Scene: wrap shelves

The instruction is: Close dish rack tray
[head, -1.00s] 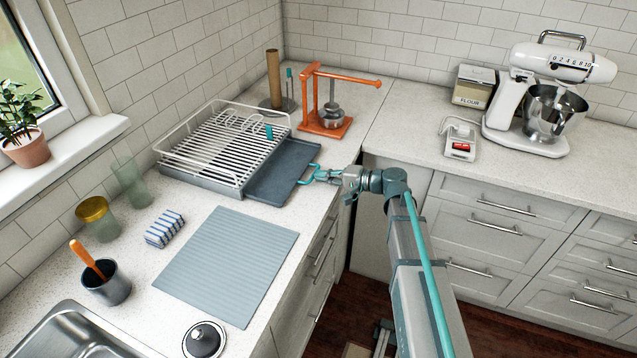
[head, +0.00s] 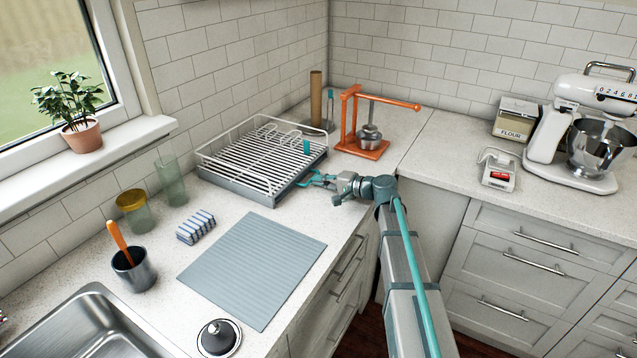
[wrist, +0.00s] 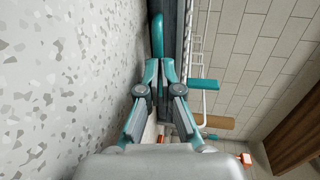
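The dish rack (head: 262,150) stands on the counter against the left wall, with white wire sides and a dark grey base. Its dark tray is slid under the rack and almost hidden. A teal handle (wrist: 157,36) is at the tray's front edge in the wrist view. My gripper (head: 318,181) is low over the counter at the rack's right front side. In the wrist view my gripper's fingertips (wrist: 159,68) are close together, with the teal handle between them. The exact contact at the tips is hard to see.
An orange press (head: 362,145) stands behind my gripper, near a brown roll (head: 316,98). The counter's front edge passes under my arm.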

